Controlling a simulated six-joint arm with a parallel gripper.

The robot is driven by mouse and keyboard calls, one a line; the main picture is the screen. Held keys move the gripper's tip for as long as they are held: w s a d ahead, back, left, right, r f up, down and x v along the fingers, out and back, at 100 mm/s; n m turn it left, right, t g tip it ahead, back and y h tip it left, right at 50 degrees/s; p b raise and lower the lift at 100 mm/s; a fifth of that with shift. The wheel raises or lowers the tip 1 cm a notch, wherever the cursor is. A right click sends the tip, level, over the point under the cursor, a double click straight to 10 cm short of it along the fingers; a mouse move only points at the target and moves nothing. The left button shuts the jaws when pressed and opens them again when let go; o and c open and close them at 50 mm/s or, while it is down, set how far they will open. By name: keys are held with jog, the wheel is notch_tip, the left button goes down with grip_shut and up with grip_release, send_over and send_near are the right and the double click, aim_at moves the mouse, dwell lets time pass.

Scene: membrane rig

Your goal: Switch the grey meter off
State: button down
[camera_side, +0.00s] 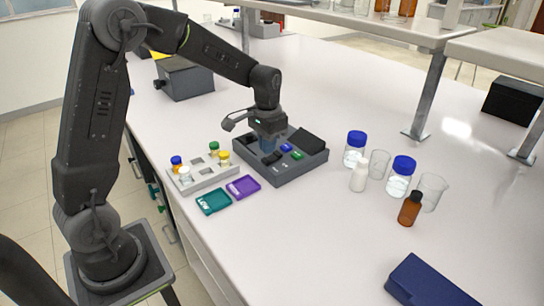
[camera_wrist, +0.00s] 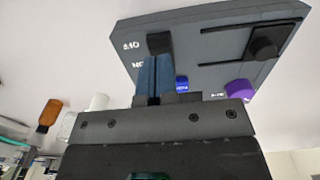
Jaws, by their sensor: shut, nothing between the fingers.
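A grey unit (camera_side: 295,172) with a dark sloped panel, a blue part (camera_side: 286,148) and a green part (camera_side: 297,155) on top stands on the bench. I take it for the grey meter, but cannot tell for sure. My gripper (camera_side: 268,148) points down over its left half. In the wrist view the shut blue fingers (camera_wrist: 153,68) reach over a grey panel (camera_wrist: 208,42), their tips by a small black block (camera_wrist: 160,42). Contact cannot be told. White markings, a blue part (camera_wrist: 181,83), a purple part (camera_wrist: 240,92) and a black knob (camera_wrist: 264,47) by dark slots also show.
A pale rack (camera_side: 205,178) with small capped vials stands left of the unit. Teal (camera_side: 213,202) and purple (camera_side: 243,187) flat boxes lie in front. Bottles and beakers (camera_side: 379,163) stand to the right. Another grey box (camera_side: 185,80) stands behind.

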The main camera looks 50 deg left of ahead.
aim_at(268, 159)
jog(key=shift+r, duration=2.35)
jog(key=shift+r, duration=0.1)
jog(key=s+d+r+t, duration=0.2)
jog(key=s+d, duration=0.3)
jog(key=s, duration=0.6)
jog(key=s+d+r+t, duration=0.3)
jog(key=s+d+r, duration=0.1)
jog(key=s, duration=0.6)
jog(key=shift+s+d+r+t, duration=0.3)
jog(key=shift+s+d+r, duration=0.05)
jog(key=shift+s, duration=0.05)
